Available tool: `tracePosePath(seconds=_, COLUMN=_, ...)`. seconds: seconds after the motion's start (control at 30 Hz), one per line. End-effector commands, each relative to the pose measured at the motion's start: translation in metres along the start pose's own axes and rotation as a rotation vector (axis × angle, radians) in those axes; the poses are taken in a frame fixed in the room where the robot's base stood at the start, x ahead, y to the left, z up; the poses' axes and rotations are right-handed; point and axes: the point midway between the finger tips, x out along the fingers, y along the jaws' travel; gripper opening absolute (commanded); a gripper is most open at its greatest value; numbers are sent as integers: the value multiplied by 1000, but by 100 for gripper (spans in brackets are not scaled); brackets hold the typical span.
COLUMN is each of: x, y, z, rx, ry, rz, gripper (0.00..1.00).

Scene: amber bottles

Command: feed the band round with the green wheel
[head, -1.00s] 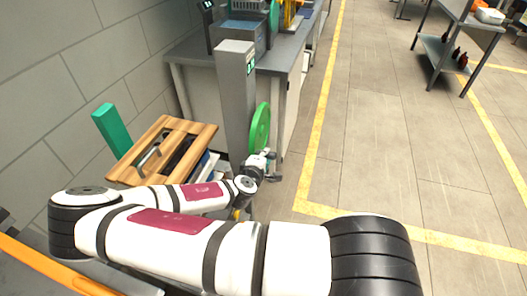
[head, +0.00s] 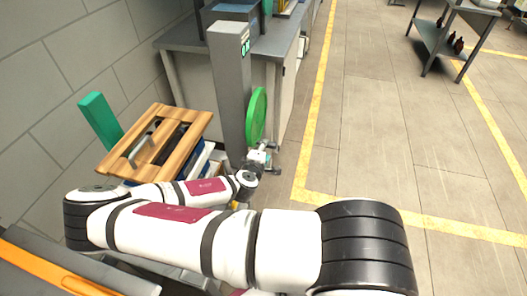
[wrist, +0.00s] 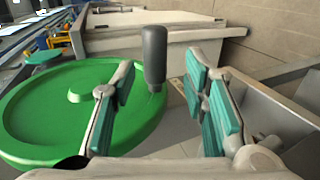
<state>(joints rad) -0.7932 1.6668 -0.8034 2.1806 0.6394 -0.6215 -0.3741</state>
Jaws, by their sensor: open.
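The green wheel (head: 256,117) is mounted on the side of a grey post (head: 231,85). In the wrist view the wheel (wrist: 40,130) fills the left side, and its dark upright handle (wrist: 154,58) stands at its rim. My gripper (head: 273,157) is just below and in front of the wheel in the head view. In the wrist view my gripper (wrist: 160,95) is open, with teal pads on both fingers. The handle appears between the fingers, beyond their tips or level with them; I cannot tell which. No contact is visible. The band cannot be made out.
A wooden crate-like rack (head: 158,142) and a green block (head: 100,120) stand left of the post. A workbench (head: 185,45) is behind it. The floor (head: 370,130) to the right is clear up to a grey trolley (head: 440,45).

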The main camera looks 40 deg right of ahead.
Motion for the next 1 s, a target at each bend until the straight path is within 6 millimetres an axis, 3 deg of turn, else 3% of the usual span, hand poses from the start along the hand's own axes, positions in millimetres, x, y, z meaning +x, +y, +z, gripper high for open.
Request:
tracePosePath(seconds=0.27, x=-17, y=0, z=-1, rx=0, ry=2, rz=0, gripper=41)
tracePosePath(seconds=0.7, x=-101, y=0, z=-1, rx=-1, ry=4, rz=0, gripper=41)
tracePosePath(seconds=1.0, x=-120, y=0, z=0, rx=-1, ry=1, rz=0, gripper=41)
